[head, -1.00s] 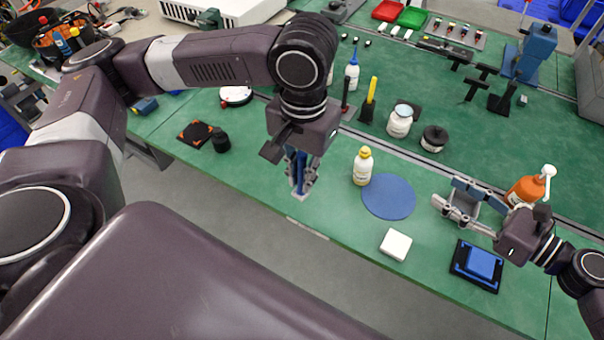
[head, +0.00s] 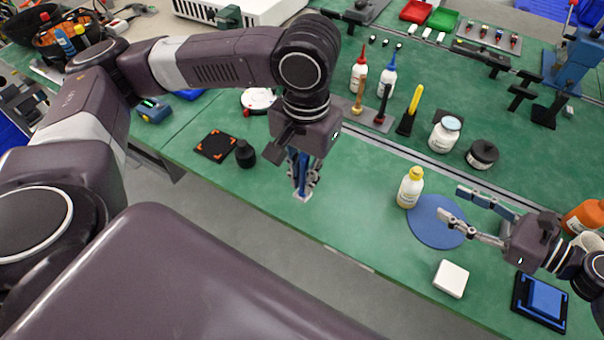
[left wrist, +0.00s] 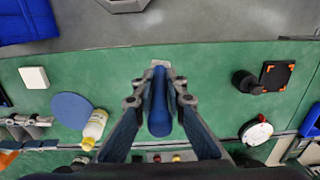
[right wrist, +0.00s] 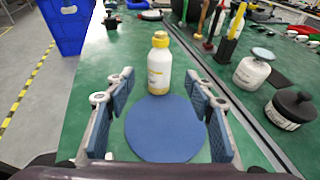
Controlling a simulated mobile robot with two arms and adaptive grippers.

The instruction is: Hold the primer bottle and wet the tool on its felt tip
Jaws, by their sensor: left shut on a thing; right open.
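The primer bottle, seemingly the white one with the yellow cap (head: 409,188), stands upright at the edge of a round blue mat (head: 437,226). It also shows in the left wrist view (left wrist: 95,126) and right wrist view (right wrist: 159,68). I cannot make out a felt tip. My left gripper (head: 302,182) points down, shut on a blue-handled tool (left wrist: 159,112) with a pale flat end, left of the bottle over the bench's front part. My right gripper (head: 453,203) is open and empty over the mat, its fingers facing the bottle without touching it.
A white block (head: 451,279) and a blue pad on a black tray (head: 541,300) lie near the front edge. A white jar (head: 445,134), a black jar (head: 482,155) and an orange bottle (head: 583,217) stand beyond. The bench between tool and bottle is clear.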

